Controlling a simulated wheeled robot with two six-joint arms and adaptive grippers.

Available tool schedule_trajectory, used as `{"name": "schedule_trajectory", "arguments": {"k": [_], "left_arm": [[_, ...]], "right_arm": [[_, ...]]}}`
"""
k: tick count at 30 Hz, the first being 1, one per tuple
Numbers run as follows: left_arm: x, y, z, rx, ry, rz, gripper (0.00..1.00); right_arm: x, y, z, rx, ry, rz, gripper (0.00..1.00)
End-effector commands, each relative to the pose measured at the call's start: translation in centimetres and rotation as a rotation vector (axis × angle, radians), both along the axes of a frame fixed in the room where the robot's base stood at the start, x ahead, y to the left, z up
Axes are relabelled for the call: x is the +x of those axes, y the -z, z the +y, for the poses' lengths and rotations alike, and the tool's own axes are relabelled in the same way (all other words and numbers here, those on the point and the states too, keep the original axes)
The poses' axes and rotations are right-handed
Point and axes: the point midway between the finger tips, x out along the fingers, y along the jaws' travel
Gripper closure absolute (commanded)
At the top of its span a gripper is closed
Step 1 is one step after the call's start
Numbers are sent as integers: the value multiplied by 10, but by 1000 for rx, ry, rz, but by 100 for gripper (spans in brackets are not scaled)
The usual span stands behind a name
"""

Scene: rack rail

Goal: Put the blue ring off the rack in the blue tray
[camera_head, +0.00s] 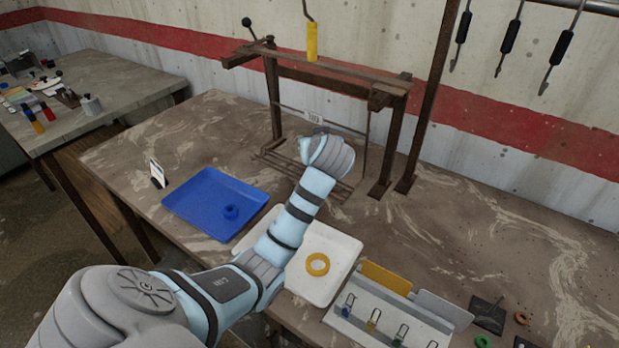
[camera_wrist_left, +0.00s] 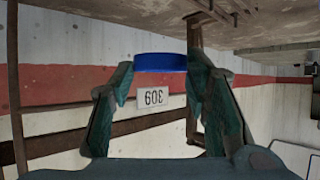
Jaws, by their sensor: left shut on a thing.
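My left gripper (camera_wrist_left: 160,72) shows in the left wrist view with a teal finger on each side, shut on a blue ring (camera_wrist_left: 160,62) seen edge-on as a band. In the head view my left arm reaches to the front of the brown rack (camera_head: 340,80); its wrist hides the fingers and the held ring. The blue tray (camera_head: 188,204) lies to the left of the arm on the table, with one blue ring (camera_head: 231,212) lying in it. My right gripper is not in view.
A white tray (camera_head: 346,252) holding a yellow ring (camera_head: 318,264) lies partly behind my arm. A white stand with small hooks (camera_head: 372,322) and several loose rings are at the front right. Tools hang on the wall.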

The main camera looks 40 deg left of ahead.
Motion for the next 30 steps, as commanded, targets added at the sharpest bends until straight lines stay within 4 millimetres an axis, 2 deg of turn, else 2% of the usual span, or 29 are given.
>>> {"name": "schedule_trajectory", "arguments": {"k": [3,6,15,17,27,30], "left_arm": [[-6,-7,-6,-3,-155,0,85],[-11,-12,-8,2,-234,1,85],[-14,-12,-8,7,-254,2,85],[-14,-3,-8,7,-253,4,85],[-14,68,-8,8,-251,5,85],[-14,81,-8,7,-252,4,85]], "right_arm": [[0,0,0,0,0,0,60],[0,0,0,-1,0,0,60],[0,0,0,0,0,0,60],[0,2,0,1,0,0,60],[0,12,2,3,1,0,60],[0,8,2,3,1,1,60]]}}
